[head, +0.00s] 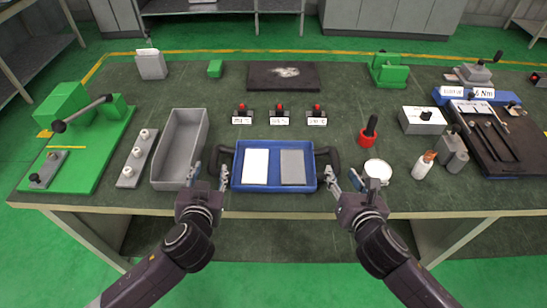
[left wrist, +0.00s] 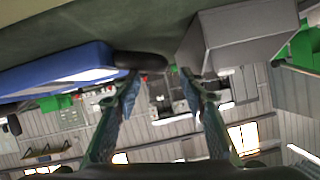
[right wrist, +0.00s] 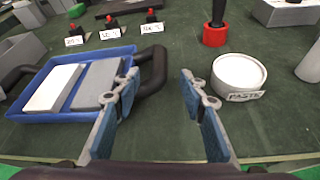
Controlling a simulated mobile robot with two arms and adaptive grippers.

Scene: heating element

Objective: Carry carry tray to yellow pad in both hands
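The carry tray (head: 273,188) is blue with two black side handles and lies flat on the dark workbench, with a white plate (head: 255,166) and a grey plate (head: 292,166) in it. My left gripper (head: 209,176) is open at the tray's left handle (head: 222,162); in the left wrist view that handle (left wrist: 140,60) lies just beyond the fingertips (left wrist: 160,80). My right gripper (head: 345,180) is open at the right handle (head: 330,160); in the right wrist view the handle (right wrist: 152,75) lies between or just past the fingertips (right wrist: 159,78). I cannot make out a yellow pad.
A grey open bin (head: 180,150) stands close left of the tray and left gripper. A round paste tin (head: 377,170) stands right beside the right gripper, with a red-based tool (head: 368,132) behind it. Several red-button units (head: 280,115) stand behind the tray.

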